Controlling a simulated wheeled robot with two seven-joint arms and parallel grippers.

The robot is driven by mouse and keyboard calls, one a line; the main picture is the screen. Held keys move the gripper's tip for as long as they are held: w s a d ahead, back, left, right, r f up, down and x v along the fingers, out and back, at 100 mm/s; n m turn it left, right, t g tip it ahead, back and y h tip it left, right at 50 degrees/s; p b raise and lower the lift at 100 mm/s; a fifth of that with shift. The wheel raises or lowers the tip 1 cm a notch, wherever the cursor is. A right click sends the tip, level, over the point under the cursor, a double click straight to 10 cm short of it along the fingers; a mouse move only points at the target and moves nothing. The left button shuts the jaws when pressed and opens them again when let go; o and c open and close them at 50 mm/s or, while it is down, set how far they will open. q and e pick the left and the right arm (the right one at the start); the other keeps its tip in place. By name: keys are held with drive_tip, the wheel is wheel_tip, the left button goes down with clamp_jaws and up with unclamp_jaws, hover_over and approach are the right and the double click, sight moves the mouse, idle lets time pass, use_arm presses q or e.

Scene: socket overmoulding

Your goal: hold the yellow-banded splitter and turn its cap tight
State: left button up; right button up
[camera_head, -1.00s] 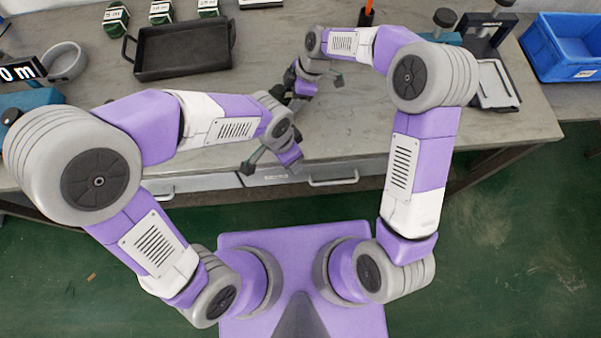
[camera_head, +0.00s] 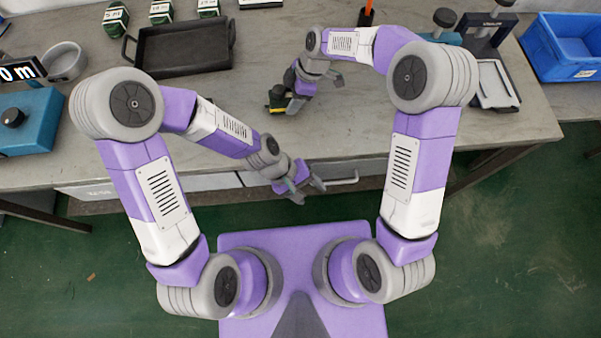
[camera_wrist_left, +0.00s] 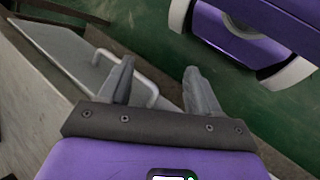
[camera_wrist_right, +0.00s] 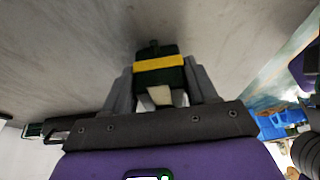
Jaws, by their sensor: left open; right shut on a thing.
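The splitter (camera_wrist_right: 158,74) is a dark block with a yellow band, seen between the fingers in the right wrist view. A small dark stub, perhaps its cap, shows at its far end. It also shows in the head view (camera_head: 277,98), over the worktop. My right gripper (camera_wrist_right: 163,92) is shut on it; it shows in the head view too (camera_head: 289,96). My left gripper (camera_head: 308,191) is open and empty, below and apart from the splitter, by the bench's front edge. In the left wrist view its spread fingers (camera_wrist_left: 158,85) have nothing between them.
A black tray (camera_head: 184,70), a grey round bowl (camera_head: 65,62) and a teal box (camera_head: 32,125) stand on the left of the bench. A blue bin (camera_head: 545,72) is at the far right. A drawer handle (camera_wrist_left: 128,72) lies near my left fingers. The middle worktop is clear.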

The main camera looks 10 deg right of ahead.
use_arm(q)
drive_tip(key=shift+w+a+f+n+t, duration=0.15)
drive_tip(key=shift+a+f+n, duration=0.4)
drive_tip(key=shift+n, duration=0.9)
drive_tip(key=shift+a+f+n+t, duration=0.1)
drive_tip(key=shift+f+n, duration=0.7)
drive_tip(key=shift+n, duration=0.6)
drive_tip(key=shift+w+a+f+n+t, duration=0.15)
drive_tip(key=shift+a+f+n, duration=0.4)
drive_tip(key=shift+n, duration=0.9)
drive_tip(key=shift+s+d+f, duration=0.1)
drive_tip(key=shift+d, duration=0.1)
use_arm(e)
drive_tip(key=o, duration=1.2)
drive_tip(key=shift+c, duration=0.2)
